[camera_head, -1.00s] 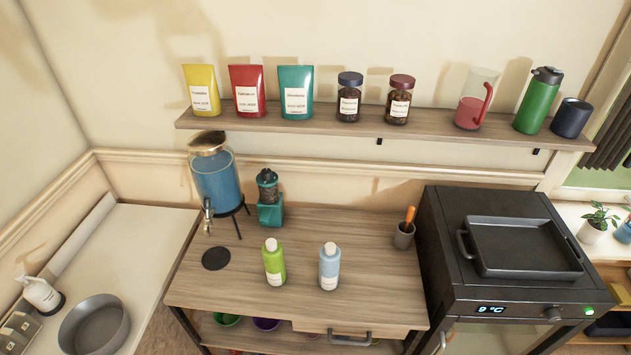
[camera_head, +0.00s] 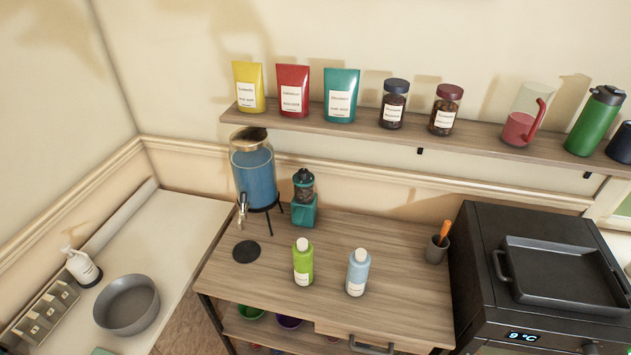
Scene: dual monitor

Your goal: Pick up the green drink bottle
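A light green bottle (camera_head: 303,263) with a white cap and pale label stands upright on the wooden table near its front edge. A light blue bottle (camera_head: 357,273) with a white cap stands just to its right, apart from it. A dark green flask (camera_head: 594,122) with a black lid stands on the wall shelf at the far right. Neither of my grippers is in view.
The wooden table (camera_head: 400,255) also bears a blue drink dispenser (camera_head: 253,175), a teal grinder (camera_head: 304,208), a black round mat (camera_head: 246,251) and a grey cup (camera_head: 436,250). A black oven (camera_head: 490,260) borders it on the right. The shelf (camera_head: 470,142) overhangs the back.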

